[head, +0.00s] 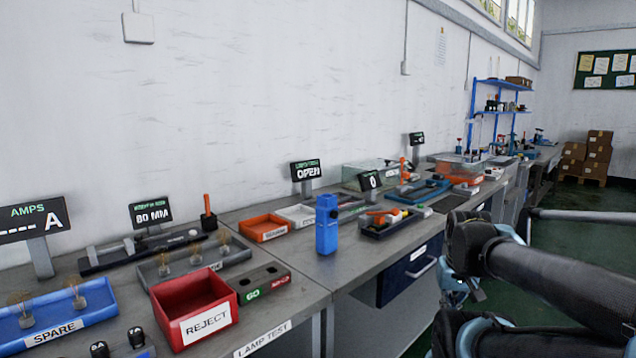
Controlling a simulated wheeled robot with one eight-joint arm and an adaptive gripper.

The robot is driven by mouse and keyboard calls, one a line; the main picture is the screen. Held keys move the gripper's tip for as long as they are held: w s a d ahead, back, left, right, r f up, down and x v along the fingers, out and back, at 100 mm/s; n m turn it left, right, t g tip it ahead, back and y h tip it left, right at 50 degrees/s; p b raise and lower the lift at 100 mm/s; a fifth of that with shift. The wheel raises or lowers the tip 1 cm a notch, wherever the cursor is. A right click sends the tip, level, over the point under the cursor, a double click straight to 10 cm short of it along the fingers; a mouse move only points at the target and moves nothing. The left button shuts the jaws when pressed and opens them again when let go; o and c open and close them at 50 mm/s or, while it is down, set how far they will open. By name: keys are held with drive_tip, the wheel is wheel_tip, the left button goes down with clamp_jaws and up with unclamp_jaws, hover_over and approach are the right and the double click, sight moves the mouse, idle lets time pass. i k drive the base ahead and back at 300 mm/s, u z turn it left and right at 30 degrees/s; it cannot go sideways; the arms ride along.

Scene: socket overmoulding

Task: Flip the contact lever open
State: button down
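An orange lever (207,204) stands upright on a black block at the right end of a long black fixture (140,254) on the left bench. It looks like the contact lever, but no label on it can be read. A second small orange upright (403,168) stands farther along the benches, too small to make out. My arm is at the lower right, over the floor side of the benches and well apart from both levers. I cannot make out any gripper fingers on it.
Near the front are a red REJECT bin (168,307), a blue SPARE tray (68,329) and a GO block (262,284). A tall blue device (327,224) stands near the bench edge. Displays read AMPS (33,217) and OPEN (305,170). A drawer (411,273) is below.

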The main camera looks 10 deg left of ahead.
sight(379, 220)
drive_tip(key=z, duration=0.5)
drive_tip(key=k, duration=1.5)
drive_tip(key=u, duration=0.5)
drive_tip(key=i, duration=1)
